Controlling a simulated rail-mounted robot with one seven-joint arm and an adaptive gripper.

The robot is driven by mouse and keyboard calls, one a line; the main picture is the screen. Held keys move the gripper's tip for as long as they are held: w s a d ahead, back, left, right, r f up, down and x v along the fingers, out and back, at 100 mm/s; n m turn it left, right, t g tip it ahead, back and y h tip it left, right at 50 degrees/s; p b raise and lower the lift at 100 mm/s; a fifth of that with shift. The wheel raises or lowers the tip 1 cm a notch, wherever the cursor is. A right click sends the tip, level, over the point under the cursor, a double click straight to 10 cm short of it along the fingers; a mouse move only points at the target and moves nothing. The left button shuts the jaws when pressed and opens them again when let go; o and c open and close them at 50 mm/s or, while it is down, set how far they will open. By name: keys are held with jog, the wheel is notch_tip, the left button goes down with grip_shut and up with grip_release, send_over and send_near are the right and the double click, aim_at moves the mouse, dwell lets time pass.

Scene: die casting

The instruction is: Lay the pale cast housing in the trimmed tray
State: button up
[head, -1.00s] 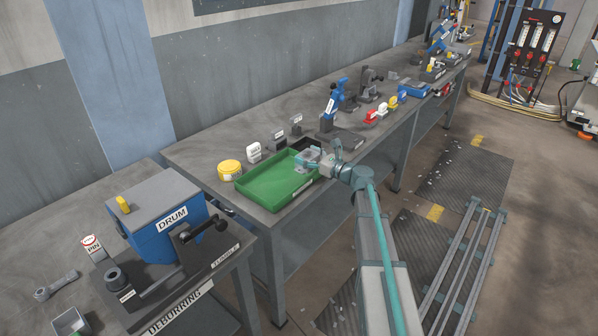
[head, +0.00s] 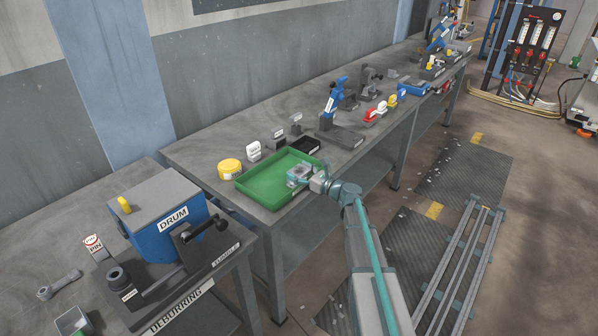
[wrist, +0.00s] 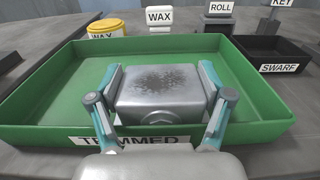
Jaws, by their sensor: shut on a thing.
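The pale cast housing (wrist: 160,88) is a boxy silver-grey casting with a dark speckled patch on top. My gripper (wrist: 161,95) is shut on it, one teal finger on each side. In the head view my gripper (head: 302,177) holds the housing (head: 298,171) at the right end of the green tray. The green tray (wrist: 45,137) carries a TRIMMED label on its near wall and is otherwise empty. The housing is over the tray's near part; I cannot tell whether it touches the floor. The tray also shows in the head view (head: 262,196).
A black SWARF tray (wrist: 272,50) stands just right of the green tray. A yellow-lidded WAX tub (wrist: 107,34), a white WAX block (wrist: 159,20) and a ROLL stand (wrist: 220,17) are behind it. The tray's left side is clear.

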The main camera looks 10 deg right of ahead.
jog(key=shift+f+b, duration=0.3)
jog(key=shift+f, duration=0.1)
